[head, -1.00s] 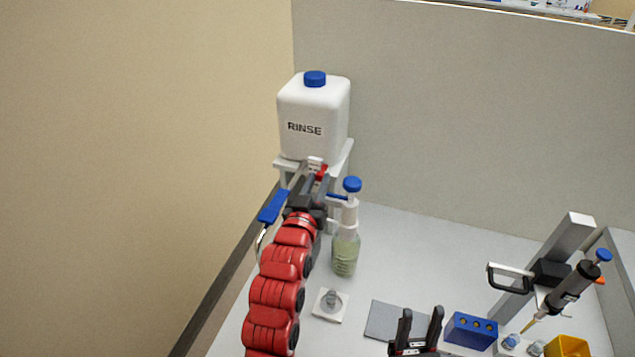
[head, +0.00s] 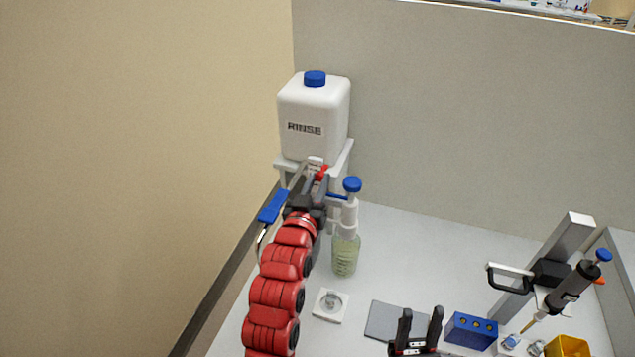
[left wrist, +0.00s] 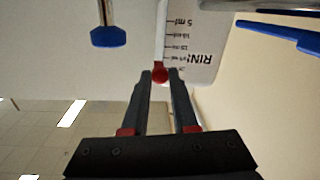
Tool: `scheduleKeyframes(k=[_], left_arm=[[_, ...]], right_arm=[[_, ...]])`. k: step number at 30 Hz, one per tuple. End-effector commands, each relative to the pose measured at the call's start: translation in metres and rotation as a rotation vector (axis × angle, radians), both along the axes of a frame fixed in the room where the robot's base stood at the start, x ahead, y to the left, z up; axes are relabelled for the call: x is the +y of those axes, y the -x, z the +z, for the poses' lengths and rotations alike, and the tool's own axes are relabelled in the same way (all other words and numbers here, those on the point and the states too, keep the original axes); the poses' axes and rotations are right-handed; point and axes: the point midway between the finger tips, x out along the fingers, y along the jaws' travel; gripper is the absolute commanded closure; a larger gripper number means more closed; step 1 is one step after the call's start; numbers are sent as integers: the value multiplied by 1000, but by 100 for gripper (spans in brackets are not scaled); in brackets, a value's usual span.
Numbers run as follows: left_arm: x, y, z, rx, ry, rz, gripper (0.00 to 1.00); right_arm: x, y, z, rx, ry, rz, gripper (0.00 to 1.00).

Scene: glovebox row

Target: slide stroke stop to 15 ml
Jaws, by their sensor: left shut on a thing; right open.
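The red stroke stop (left wrist: 160,75) shows at my left fingertips in the left wrist view, beside a scale (left wrist: 185,35) with a "5 ml" mark and smaller marks. My left gripper (head: 317,182) is shut on the stop; its fingers (left wrist: 160,82) sit on both sides of it. In the head view the red stop (head: 321,173) shows just past the fingertips, below the RINSE container. Which scale mark the stop sits at is not clear. My right gripper (head: 422,322) is open and empty at the bottom of the head view.
The white RINSE container (head: 312,115) stands on a stand (head: 343,158) behind. A dispenser bottle (head: 345,258) with a blue knob (head: 352,184) stands just right of my left gripper. A grey mat (head: 388,321), a blue block (head: 471,331) and a clamped pipette (head: 575,285) are at the right.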

Motion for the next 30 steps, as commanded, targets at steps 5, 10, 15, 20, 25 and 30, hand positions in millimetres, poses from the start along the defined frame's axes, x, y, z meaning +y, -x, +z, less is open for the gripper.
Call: scheduleKeyframes(k=[5,10,15,20,25,30], left_arm=[[0,0,-9,0,0,1,100],[0,0,-34,-1,0,0,100],[0,0,-32,-1,0,0,100],[0,0,-32,-1,0,0,68],[0,0,-32,-1,0,0,43],[0,0,-32,-1,0,0,43]], right_arm=[[0,0,-8,0,0,0,54],[0,0,-29,0,0,0,54],[0,0,-27,0,0,0,54],[0,0,-26,0,0,0,54],[0,0,-26,0,0,0,54],[0,0,-26,0,0,0,54]])
